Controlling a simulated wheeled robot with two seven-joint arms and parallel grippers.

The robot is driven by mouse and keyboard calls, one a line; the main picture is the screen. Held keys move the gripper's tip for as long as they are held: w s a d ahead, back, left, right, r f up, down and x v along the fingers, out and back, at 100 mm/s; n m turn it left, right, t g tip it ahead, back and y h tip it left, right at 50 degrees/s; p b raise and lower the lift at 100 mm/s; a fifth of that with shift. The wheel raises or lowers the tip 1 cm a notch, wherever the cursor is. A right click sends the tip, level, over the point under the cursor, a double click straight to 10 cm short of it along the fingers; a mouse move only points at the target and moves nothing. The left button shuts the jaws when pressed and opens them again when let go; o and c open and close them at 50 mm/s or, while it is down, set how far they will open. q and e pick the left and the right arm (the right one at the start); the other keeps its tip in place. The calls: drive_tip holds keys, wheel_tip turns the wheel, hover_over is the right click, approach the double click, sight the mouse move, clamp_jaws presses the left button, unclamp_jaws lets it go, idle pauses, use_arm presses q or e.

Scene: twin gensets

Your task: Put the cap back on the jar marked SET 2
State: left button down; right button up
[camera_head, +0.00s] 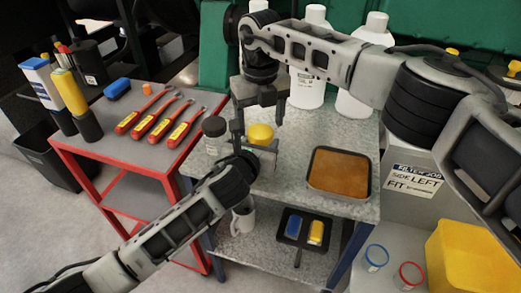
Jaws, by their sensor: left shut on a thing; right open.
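A small jar (268,156) with a yellow cap (261,133) at its top is on the grey metal table, partly hidden by my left gripper (252,158). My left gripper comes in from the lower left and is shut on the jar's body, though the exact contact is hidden. My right gripper (259,118) points down from above. It is open, with one finger on each side of the yellow cap; I cannot tell whether they touch it. Whether the cap is seated cannot be told. A second jar (214,138) with a dark lid stands just left. No SET marking is readable.
An orange-brown tray (341,173) lies right on the metal table (300,204). White bottles (307,86) stand behind. A red cart (127,143) at left holds red-and-yellow tools and bottles. A lower shelf has a mug (243,221) and a dark tray (303,243).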

drive_tip(key=shift+r, duration=1.5)
drive_tip(key=shift+c, duration=1.2)
drive_tip(key=n, duration=0.1)
drive_tip(key=r+n, duration=0.1)
drive_tip(key=n, duration=0.2)
drive_tip(key=shift+r+n, duration=0.4)
drive_tip(key=n, duration=0.1)
drive_tip(key=r+n, duration=0.1)
drive_tip(key=n, duration=0.3)
drive_tip(key=shift+r, duration=0.35)
drive_tip(key=shift+f, duration=4.05)
drive_tip(key=c, duration=0.8)
drive_tip(key=shift+c, duration=0.2)
